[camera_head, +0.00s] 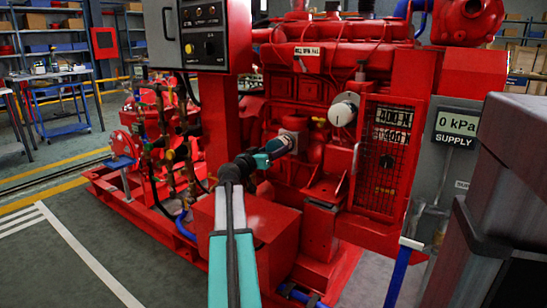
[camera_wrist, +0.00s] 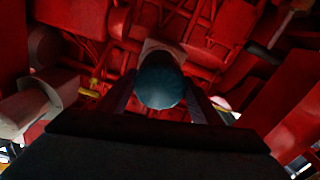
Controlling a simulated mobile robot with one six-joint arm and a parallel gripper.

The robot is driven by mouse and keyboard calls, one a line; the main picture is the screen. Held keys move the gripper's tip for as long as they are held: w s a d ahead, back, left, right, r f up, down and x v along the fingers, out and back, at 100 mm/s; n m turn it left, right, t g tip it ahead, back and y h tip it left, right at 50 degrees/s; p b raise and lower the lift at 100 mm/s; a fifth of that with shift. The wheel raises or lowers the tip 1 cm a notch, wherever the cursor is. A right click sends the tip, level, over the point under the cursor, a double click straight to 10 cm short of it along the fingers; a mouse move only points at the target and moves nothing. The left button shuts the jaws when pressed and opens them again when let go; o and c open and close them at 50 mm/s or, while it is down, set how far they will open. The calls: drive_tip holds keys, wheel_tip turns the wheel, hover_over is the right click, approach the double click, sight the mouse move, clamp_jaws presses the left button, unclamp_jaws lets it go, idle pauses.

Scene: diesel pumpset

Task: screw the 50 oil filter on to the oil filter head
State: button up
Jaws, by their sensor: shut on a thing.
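My gripper (camera_head: 268,155) reaches up to the red engine from below. In the wrist view, my gripper (camera_wrist: 162,103) has its dark fingers on either side of a round teal-ended thing, which I take as the oil filter (camera_wrist: 160,84). A pale part shows just beyond the teal end. In the head view the filter (camera_head: 279,147) is small and partly hidden by the gripper.
A white cylinder (camera_head: 344,109) sits on the engine to the right of the gripper. A red mesh guard (camera_head: 380,165) stands right of that, beside the grey supply panel (camera_head: 458,127). A control box (camera_head: 205,35) hangs upper left. Open floor lies at left.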

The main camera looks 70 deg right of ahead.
drive_tip(key=shift+f+m+b, duration=0.15)
drive_tip(key=shift+m+b, duration=1.15)
drive_tip(key=shift+b, duration=1.3)
drive_tip(key=shift+m+b, duration=0.8)
drive_tip(key=shift+b, duration=0.2)
drive_tip(key=shift+s+r+m, duration=0.1)
drive_tip(key=shift+r+m, duration=0.1)
drive_tip(key=shift+m, duration=0.4)
drive_tip(key=shift+m, duration=0.3)
drive_tip(key=m, duration=0.4)
drive_tip(key=shift+m, duration=2.2)
